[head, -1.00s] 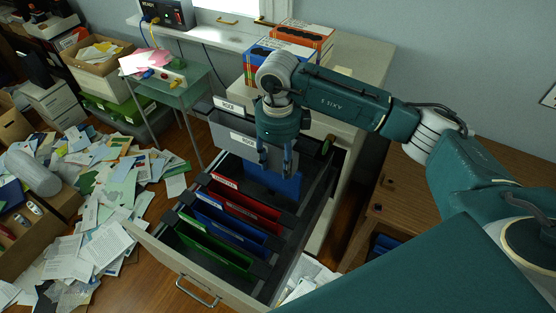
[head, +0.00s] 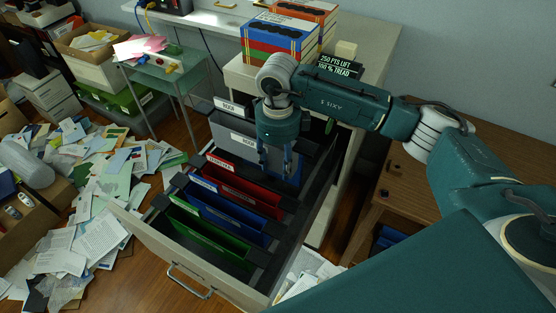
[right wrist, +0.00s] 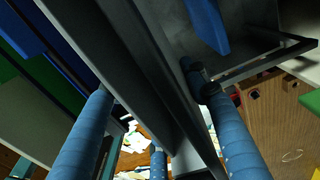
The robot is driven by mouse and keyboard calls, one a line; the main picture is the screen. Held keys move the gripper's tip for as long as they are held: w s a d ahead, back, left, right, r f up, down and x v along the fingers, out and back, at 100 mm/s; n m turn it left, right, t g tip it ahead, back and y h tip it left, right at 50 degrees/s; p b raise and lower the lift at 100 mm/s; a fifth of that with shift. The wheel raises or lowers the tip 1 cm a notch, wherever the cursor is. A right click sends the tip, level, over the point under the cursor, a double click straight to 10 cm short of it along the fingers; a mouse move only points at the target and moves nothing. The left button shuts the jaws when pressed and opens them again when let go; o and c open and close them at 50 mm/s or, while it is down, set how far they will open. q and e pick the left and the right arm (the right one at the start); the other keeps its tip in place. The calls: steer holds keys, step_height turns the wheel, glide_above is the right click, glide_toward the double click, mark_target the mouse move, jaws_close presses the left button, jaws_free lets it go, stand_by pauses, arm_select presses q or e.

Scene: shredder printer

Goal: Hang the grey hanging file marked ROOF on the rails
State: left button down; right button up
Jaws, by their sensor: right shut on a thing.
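The grey hanging file (head: 231,143) marked ROOF is upright at the back end of the open drawer (head: 152,239), behind the red hanging files (head: 250,190). My right gripper (head: 276,168) points down, shut on the file's right part in the head view. In the right wrist view, my gripper's blue fingers (right wrist: 157,140) stand either side of long dark grey panels. The drawer's side rail (head: 315,205) runs along the right. The gripper hides the file's right end, so I cannot tell whether its hooks touch the rails. My left gripper is out of view.
Blue (head: 230,222) and green (head: 205,240) hanging files fill the drawer's front part. Binders (head: 278,38) stand on the cabinet. A wooden desk (head: 425,190) is to the right. Loose papers (head: 98,235) cover the floor at left.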

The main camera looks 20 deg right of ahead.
step_height(320, 180, down, 14)
steer(key=b, duration=1)
steer(key=shift+r+b, duration=0.25)
steer(key=shift+b, duration=0.15)
steer(key=o, duration=1.4)
step_height(320, 180, up, 12)
steer(key=shift+r, duration=0.1)
